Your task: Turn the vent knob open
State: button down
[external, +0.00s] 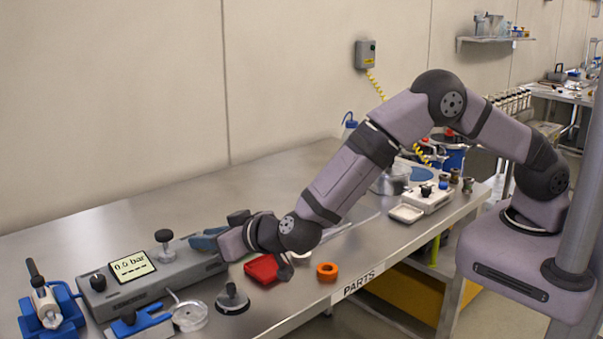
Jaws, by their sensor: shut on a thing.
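A long grey panel box (185,271) lies on the bench at the left, with a display (132,266) reading about 0.0 bar; the middle digit is hard to read. A black round knob (97,282) is at its left end, and a black-topped knob on a metal stem (164,238) stands at its back edge. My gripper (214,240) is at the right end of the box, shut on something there. A blue-grey piece shows at its tip. The held part, apparently the vent knob, is largely hidden by the fingers, so its angle cannot be told.
A red block (262,269), an orange ring (327,271) and a grey suction-like base (232,298) lie in front of my gripper. Blue fixtures (46,314) stand at the left front. The bench behind the box is clear.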

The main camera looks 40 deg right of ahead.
jog(key=shift+a+r+m+h+p, duration=0.2)
jog(key=shift+r+m+h+p, duration=0.1)
jog(key=shift+m+h+p, duration=0.7)
jog(key=shift+h+p, duration=0.05)
jog(key=shift+h, duration=0.15)
jog(key=shift+w+a+f+m+h+b, duration=0.1)
jog(key=shift+a+f+m+h+b, duration=0.1)
jog(key=shift+m+h+b, duration=0.6)
jog(key=shift+m+h, duration=0.4)
jog(key=shift+h, duration=0.2)
jog(key=shift+r+b, duration=0.1)
jog(key=shift+b, duration=0.2)
jog(key=c, duration=1.5)
grip_release()
